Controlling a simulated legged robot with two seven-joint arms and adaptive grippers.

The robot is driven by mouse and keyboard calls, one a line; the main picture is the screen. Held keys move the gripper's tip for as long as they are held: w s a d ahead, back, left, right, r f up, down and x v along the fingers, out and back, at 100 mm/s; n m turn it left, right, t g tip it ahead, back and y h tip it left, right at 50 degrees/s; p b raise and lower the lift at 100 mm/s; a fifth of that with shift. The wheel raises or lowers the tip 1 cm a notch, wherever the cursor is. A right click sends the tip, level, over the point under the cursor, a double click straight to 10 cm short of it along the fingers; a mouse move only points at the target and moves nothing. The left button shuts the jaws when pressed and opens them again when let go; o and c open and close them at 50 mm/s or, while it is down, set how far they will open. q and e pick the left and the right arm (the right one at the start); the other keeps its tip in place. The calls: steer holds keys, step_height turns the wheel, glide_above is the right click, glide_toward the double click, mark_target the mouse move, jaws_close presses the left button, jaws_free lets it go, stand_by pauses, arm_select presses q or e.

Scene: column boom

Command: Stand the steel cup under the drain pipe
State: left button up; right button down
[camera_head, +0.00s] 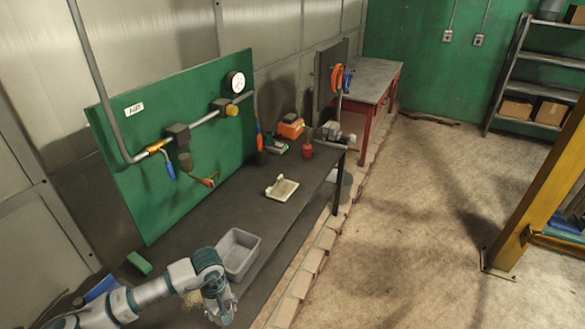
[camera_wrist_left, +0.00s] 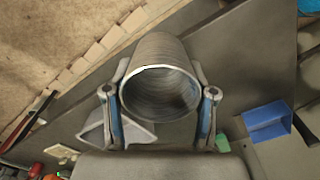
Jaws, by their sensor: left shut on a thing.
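The steel cup (camera_wrist_left: 160,55) is a ribbed grey cylinder, seen large in the left wrist view with its round open mouth facing the camera. My left gripper (camera_wrist_left: 161,106) is shut on it, one finger on each side. In the head view my left gripper (camera_head: 220,305) is over the near end of the dark bench, and I cannot make out the cup there. On the green board a grey pipe (camera_head: 205,121) carries a brass valve with a blue handle (camera_head: 169,169) and a short branch with a red end (camera_head: 208,182). I cannot tell which part is the drain pipe.
A grey bin (camera_head: 238,253) stands on the bench beside my gripper. A flat pale tray (camera_head: 282,189) lies farther along, before tools and an orange box (camera_head: 290,128). A blue bin (camera_wrist_left: 267,121) shows in the wrist view. The bench between the pale tray and board is clear.

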arm_select(q)
steer(key=m, duration=0.3)
steer(key=r+m, duration=0.1)
steer(key=m, duration=0.1)
steer(key=shift+w+d, duration=0.2)
steer(key=shift+w, duration=0.15)
